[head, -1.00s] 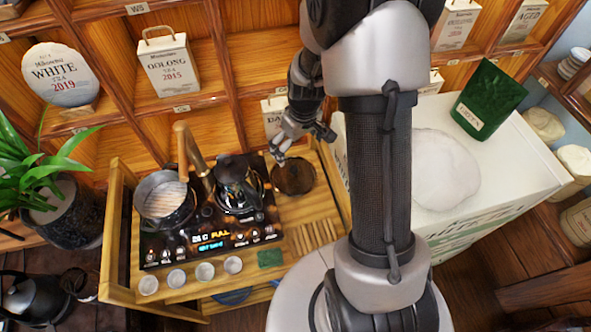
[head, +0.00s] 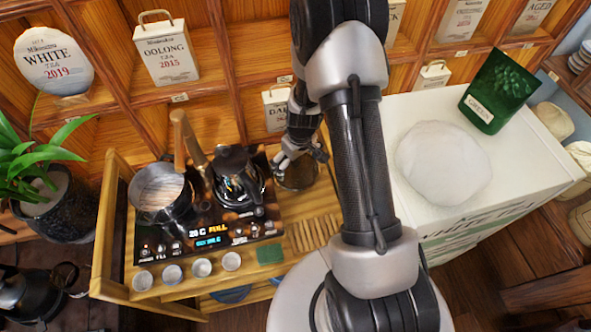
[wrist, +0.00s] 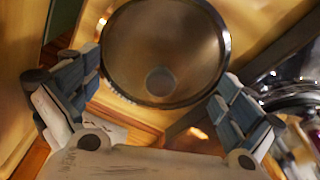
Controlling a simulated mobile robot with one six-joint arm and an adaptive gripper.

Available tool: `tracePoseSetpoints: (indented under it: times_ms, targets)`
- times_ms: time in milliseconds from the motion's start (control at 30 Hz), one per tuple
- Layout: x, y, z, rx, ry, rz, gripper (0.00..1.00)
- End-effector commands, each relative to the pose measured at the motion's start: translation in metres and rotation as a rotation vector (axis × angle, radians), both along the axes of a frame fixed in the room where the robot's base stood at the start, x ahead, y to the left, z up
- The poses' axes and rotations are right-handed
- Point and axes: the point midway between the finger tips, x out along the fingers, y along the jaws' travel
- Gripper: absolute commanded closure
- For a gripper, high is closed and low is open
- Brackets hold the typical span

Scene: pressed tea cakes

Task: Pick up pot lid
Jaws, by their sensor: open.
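The pot lid is a round, see-through disc with a dark rim and a small round knob; it lies on the wooden stand right of the hot plate (head: 298,177). In the wrist view the lid (wrist: 165,35) fills the upper middle, its top edge cut off. My gripper (head: 283,164) is at the lid's left side in the head view and partly covers it. In the wrist view my gripper (wrist: 158,110) is open, with one finger on each side of the lid's lower part. Whether the fingers touch the lid I cannot tell.
An open pot (head: 163,207) and a kettle (head: 238,180) stand on the black hot plate (head: 150,248) to the left. Several small cups (head: 202,268) line its front. A white box (head: 520,150) stands to the right; wooden shelves are behind.

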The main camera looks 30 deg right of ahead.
Motion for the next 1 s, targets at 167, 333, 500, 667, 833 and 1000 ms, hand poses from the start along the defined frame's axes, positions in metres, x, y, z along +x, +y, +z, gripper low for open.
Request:
tracePoseSetpoints:
  times_ms: [167, 333, 500, 667, 833, 1000]
  targets:
    - [0.001, -0.0001, -0.0009, -0.001, -0.002, 0.001, 0.0]
    - [0.0007, -0.0002, -0.0007, -0.001, -0.001, 0.001, 0.07]
    - [0.0006, -0.0001, -0.0007, -0.001, -0.001, 0.0, 0.18]
    - [0.0005, -0.0001, -0.0007, -0.001, -0.001, 0.0, 0.29]
    - [0.0005, -0.0001, -0.0007, 0.0, -0.001, 0.0, 0.4]
    - [0.0004, -0.0001, -0.001, 0.0, -0.001, 0.0, 0.51]
